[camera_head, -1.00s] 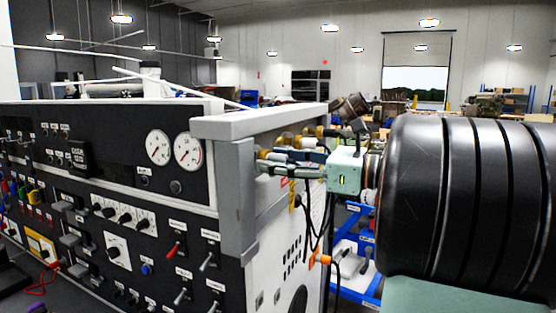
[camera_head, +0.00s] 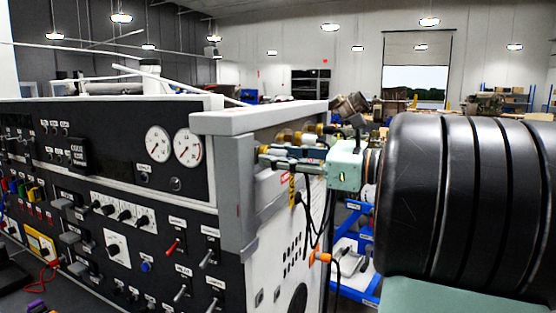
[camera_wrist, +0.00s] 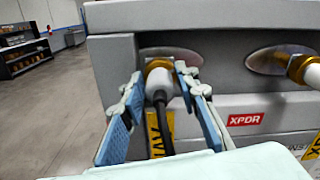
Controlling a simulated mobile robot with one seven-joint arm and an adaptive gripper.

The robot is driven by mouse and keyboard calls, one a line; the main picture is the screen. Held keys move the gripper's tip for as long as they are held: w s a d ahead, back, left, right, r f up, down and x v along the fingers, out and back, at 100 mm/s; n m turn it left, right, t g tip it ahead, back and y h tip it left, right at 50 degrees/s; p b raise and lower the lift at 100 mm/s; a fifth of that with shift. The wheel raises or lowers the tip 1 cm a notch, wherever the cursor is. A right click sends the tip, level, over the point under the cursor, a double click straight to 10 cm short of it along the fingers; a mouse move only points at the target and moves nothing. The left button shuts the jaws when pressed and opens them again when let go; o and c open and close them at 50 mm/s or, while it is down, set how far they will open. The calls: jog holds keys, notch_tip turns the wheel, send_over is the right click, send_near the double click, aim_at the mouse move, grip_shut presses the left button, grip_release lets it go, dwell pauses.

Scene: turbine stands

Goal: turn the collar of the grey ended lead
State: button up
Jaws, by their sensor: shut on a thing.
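My gripper (camera_wrist: 157,74) is shut on the brass collar (camera_wrist: 159,64) of a lead at the panel, one blue-padded finger on each side. The lead's pale grey end (camera_wrist: 160,84) sits just below the collar, and its black cable (camera_wrist: 166,128) hangs down between the fingers. The collar meets an oval metal plate in the grey panel; the fingers hide its sides. In the head view my gripper (camera_head: 288,158) reaches left to the side of the cabinet, and the held collar is hard to make out there.
A second brass collar with a white end (camera_wrist: 302,68) is to the right on the same panel, above a red XPDR label (camera_wrist: 245,119). The test cabinet (camera_head: 110,180) fills the left of the head view. A blue-framed stand (camera_head: 358,262) is behind my arm.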

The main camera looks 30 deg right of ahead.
jog(key=n+b, duration=0.6)
jog(key=n, duration=0.1)
jog(key=shift+f, duration=0.25)
jog(key=n+b, duration=0.2)
jog(key=n, duration=0.1)
jog(key=shift+b, duration=0.4)
jog(key=shift+r+n+b, duration=0.2)
jog(key=shift+n+b, duration=0.6)
jog(key=shift+n, duration=0.4)
jog(key=o, duration=1.2)
jog(key=v, duration=1.2)
jog(key=shift+d, duration=0.1)
